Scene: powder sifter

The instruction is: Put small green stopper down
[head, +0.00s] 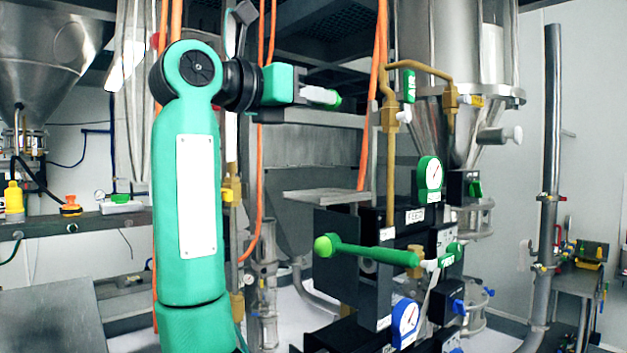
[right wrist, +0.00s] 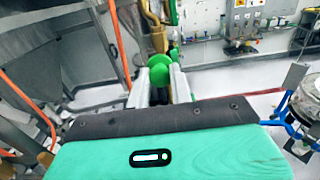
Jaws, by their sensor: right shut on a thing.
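My right gripper (head: 322,96) is raised in the upper middle of the head view, its fingers pointing right. It is shut on the small green stopper (head: 336,101), which shows at the fingertips. In the right wrist view the stopper (right wrist: 159,68) is a round green piece at the ends of the two pale fingers of my right gripper (right wrist: 162,82). The fingers hide part of it. It is held in the air, clear of the shelf and table surfaces in view. My left gripper is not in view.
A green lever with a ball end (head: 325,246) sticks out below the gripper. A flat metal ledge (head: 325,196) lies behind. A brass pipe (head: 390,130), a green-rimmed gauge (head: 429,178) and orange hoses stand nearby. A bench (head: 90,222) is at the left.

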